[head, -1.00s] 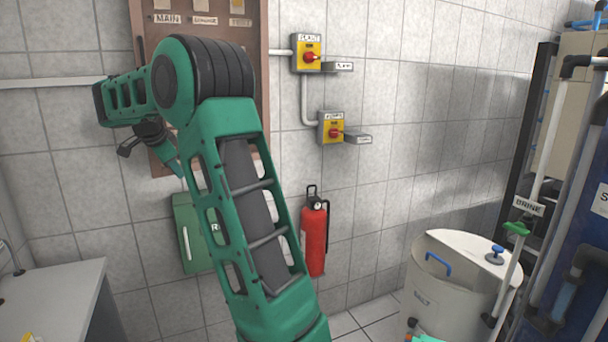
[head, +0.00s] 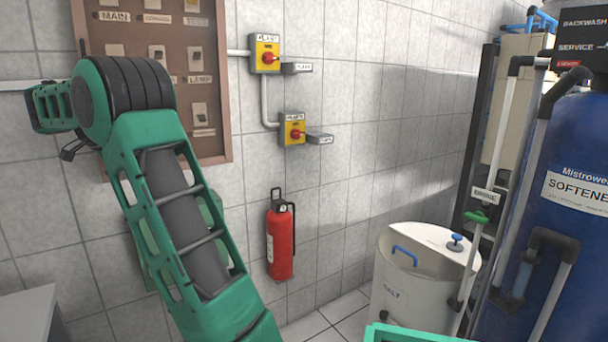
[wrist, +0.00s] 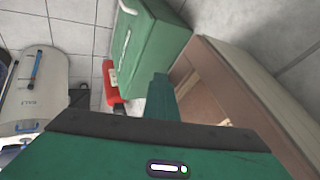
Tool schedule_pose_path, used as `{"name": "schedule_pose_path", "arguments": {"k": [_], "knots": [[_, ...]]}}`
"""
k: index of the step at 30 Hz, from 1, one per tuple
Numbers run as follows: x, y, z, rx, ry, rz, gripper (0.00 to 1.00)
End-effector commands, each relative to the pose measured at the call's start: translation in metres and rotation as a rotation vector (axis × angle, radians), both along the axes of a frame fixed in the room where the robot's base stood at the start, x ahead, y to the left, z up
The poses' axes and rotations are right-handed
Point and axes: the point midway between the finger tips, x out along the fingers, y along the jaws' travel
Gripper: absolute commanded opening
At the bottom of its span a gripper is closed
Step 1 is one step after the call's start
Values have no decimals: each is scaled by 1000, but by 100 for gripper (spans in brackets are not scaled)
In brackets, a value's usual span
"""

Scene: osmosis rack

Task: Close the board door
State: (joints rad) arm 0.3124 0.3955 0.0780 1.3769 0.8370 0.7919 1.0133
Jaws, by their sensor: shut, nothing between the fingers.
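The board (head: 218,140) is a brown framed panel on the tiled wall at the upper left of the head view. Its switches and labels, such as MAIN and LAMP, show uncovered on the front. My arm hides its lower left part, and I cannot make out a door leaf there. In the wrist view, the brown board (wrist: 200,58) shows at the right, seen along its edge. My gripper (wrist: 160,82) is shut and empty, pointing away beside the board's brown edge; I cannot tell whether it touches. In the head view the fingers are hidden behind my arm.
A green box (wrist: 150,45) on the wall is close to the gripper. A red extinguisher (head: 281,240) hangs right of the arm. Two yellow switches (head: 265,54) are right of the board. A white salt tank (head: 425,270) and a blue softener (head: 575,230) stand at the right.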

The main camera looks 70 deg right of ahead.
Motion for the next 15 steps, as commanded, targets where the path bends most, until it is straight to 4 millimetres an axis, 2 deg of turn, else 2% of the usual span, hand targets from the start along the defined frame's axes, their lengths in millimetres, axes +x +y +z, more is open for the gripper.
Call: {"name": "schedule_pose_path", "arguments": {"k": [1, 7, 15], "knots": [[3, -10, 5, -22, -14, -1, 0], [1, -4, 5, -21, -15, 3, 0], [-22, 24, 4, -7, -5, -1, 0]]}}
